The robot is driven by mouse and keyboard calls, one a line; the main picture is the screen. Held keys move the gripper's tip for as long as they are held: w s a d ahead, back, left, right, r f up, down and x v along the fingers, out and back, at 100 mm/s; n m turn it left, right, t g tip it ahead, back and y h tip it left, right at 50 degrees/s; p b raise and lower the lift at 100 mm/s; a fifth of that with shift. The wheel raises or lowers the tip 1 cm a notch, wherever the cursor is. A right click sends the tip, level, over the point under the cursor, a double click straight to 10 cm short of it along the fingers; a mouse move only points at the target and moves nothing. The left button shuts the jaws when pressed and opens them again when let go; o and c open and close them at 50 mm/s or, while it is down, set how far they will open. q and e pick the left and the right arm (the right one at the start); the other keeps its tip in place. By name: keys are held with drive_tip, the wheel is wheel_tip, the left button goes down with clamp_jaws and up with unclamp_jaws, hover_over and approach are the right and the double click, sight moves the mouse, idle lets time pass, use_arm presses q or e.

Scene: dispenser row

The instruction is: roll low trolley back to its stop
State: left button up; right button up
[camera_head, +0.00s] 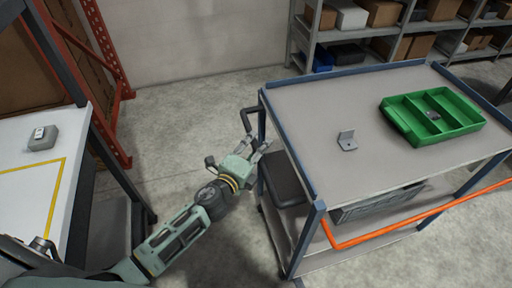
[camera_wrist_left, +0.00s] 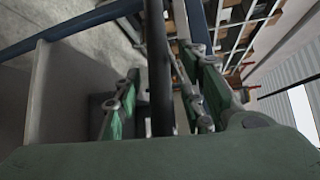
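The trolley has a grey top (camera_head: 310,95) with blue edge rails and posts, and a lower shelf. A black handle (camera_head: 243,121) sticks out from its left end. My left gripper (camera_head: 258,146) is at this handle, below the level of the top. In the left wrist view the black handle bar (camera_wrist_left: 160,70) runs between the two green-backed fingers, which stand apart on either side of it. I see no clear grip on the bar. The right gripper is not in view.
A green divided tray (camera_head: 389,108) and a small grey bracket (camera_head: 347,140) are on the trolley top. An orange bar (camera_head: 420,217) crosses its near side. A white table (camera_head: 22,185) with a grey block (camera_head: 43,138) is at left. Floor (camera_head: 185,125) between is clear.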

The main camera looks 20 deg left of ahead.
use_arm(q)
clamp_jaws()
idle(0.4)
drive_tip(key=shift+d, duration=0.1)
